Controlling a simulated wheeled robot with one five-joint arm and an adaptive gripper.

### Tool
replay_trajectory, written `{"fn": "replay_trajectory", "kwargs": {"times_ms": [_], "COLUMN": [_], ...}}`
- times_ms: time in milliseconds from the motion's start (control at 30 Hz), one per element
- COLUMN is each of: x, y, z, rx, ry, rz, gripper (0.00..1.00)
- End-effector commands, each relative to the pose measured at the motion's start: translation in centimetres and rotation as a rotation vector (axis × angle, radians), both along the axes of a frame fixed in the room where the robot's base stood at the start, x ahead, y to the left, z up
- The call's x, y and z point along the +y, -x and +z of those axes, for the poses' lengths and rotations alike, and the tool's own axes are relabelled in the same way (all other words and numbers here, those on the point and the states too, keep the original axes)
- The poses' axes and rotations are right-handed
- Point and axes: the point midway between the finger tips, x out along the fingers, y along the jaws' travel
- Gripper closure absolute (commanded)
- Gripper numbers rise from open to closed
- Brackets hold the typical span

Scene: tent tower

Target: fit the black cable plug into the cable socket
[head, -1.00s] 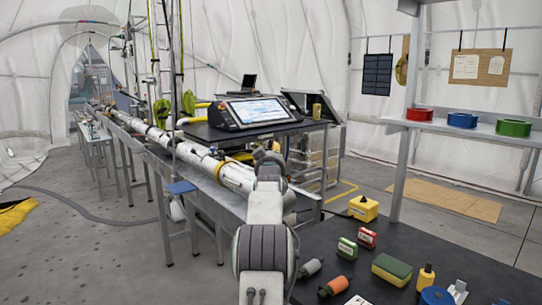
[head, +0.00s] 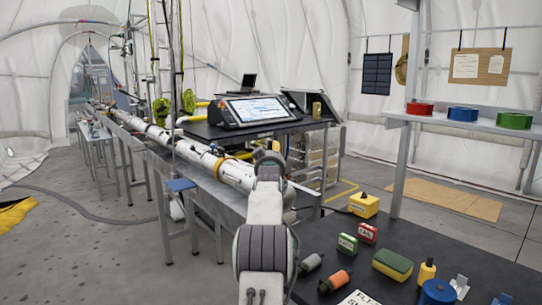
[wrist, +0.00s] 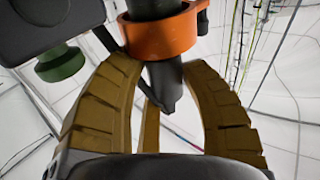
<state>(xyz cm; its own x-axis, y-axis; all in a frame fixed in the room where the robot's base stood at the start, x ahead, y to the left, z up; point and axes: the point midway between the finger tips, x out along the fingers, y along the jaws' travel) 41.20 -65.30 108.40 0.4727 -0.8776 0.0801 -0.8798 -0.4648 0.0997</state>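In the wrist view, my gripper (wrist: 165,85) has its brown ridged fingers spread, with pale gaps between them and a dark tapered piece (wrist: 168,84). This piece points down from an orange ring (wrist: 160,34) near the fingertips. I cannot tell whether it is the black cable plug or part of the socket. No finger clearly grips it. In the head view, my gripper (head: 268,157) is small, in front of the long white pipe (head: 235,175); its fingers are not clear there. No black plug or socket can be made out in the head view.
A black table (head: 400,235) at right carries a grey connector (head: 311,262), an orange connector (head: 334,281), a sponge (head: 392,263) and a yellow box (head: 363,205). A console (head: 256,110) stands behind my arm. A green knob (wrist: 60,64) is left of the orange ring.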

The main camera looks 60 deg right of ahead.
Motion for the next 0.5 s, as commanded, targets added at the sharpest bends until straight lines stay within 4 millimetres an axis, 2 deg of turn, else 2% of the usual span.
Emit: {"fn": "replay_trajectory", "kwargs": {"times_ms": [33,200,500], "x": [-0.10,-0.12,-0.07], "y": [-0.08,-0.13,-0.20], "z": [-0.76,-0.96,-1.28], "rx": [0.007,0.009,0.011], "ry": [-0.015,-0.018,-0.025], "rz": [0.000,0.001,0.002], "gripper": [0.53,0.38,0.37]}}
